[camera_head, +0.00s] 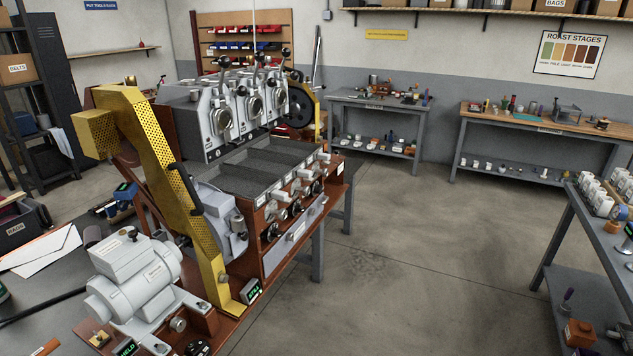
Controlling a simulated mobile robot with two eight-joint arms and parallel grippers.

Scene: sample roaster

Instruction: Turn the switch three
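The sample roaster (222,118) stands left of centre, with three grey barrel units in a row above a dark tray section. Its reddish-brown front panel (284,241) faces right. A row of white-handled controls (279,195) runs along the panel's upper edge. Black round knobs (272,231) sit below them. Another black round control (198,347) is near the motor at the bottom edge. The labels are too small to read, so I cannot tell which one is switch three. Neither of my grippers is in view.
A yellow perforated guard (168,170) and a grey motor (140,275) occupy the near left. Small displays (251,290) sit on the roaster's base. A grey bench (378,101) and a wooden-topped bench (540,121) stand behind. The floor (400,240) right of the roaster is clear.

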